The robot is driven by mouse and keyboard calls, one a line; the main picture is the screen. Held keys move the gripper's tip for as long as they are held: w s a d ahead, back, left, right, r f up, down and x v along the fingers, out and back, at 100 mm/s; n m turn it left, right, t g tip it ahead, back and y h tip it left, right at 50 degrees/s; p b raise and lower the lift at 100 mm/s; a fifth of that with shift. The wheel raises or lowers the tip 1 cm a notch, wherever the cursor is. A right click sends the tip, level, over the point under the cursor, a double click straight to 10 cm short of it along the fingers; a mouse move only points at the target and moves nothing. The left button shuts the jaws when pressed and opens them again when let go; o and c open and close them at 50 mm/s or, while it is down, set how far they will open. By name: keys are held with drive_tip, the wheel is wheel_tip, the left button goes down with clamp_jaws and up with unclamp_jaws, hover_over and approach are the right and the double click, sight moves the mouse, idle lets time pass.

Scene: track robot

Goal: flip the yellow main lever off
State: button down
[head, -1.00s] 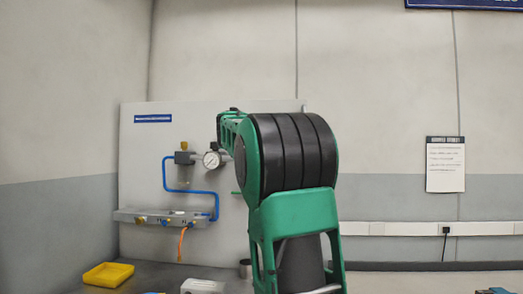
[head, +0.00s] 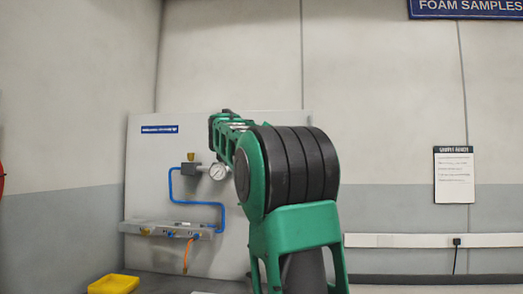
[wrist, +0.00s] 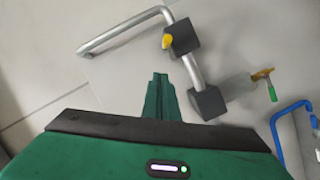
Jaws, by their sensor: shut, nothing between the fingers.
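In the wrist view a silver pipe carries two dark blocks, and a small yellow lever (wrist: 167,42) sits at the upper block (wrist: 182,39). My gripper (wrist: 160,80) is shut and empty. Its fingertips show below and slightly left of the lever, apart from it in the picture; the depth between them is unclear. The white panel (head: 147,190) stands against the back wall, behind my arm.
A blue pipe (head: 170,186), a gauge (head: 218,172) and a grey manifold (head: 165,229) are on the panel, left of my arm. A yellow-and-green handled part (wrist: 268,82) is right of the lever. A yellow tray (head: 113,284) lies at lower left.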

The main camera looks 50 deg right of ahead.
drive_tip(key=f+v, duration=0.1)
drive_tip(key=v, duration=0.7)
drive_tip(key=shift+r, duration=0.4)
drive_tip(key=shift+s, duration=0.1)
drive_tip(key=s+a+f+y, duration=0.2)
drive_tip(key=f+y, duration=0.2)
drive_tip(key=f, duration=0.9)
drive_tip(key=s+a+f+y, duration=0.1)
drive_tip(key=a+f+y, duration=0.25)
drive_tip(key=f, duration=0.95)
drive_tip(key=s+a+f+m+g+y, duration=0.3)
drive_tip(key=s+a+f+y, duration=0.5)
drive_tip(key=s+a+f, duration=1.4)
wheel_tip(320, 180, down, 3)
drive_tip(key=shift+s+a+f+g, duration=0.1)
drive_tip(key=shift+s+a+g, duration=0.1)
drive_tip(key=shift+a+g, duration=0.45)
drive_tip(key=shift+d+y, duration=0.15)
drive_tip(key=shift+y, duration=0.1)
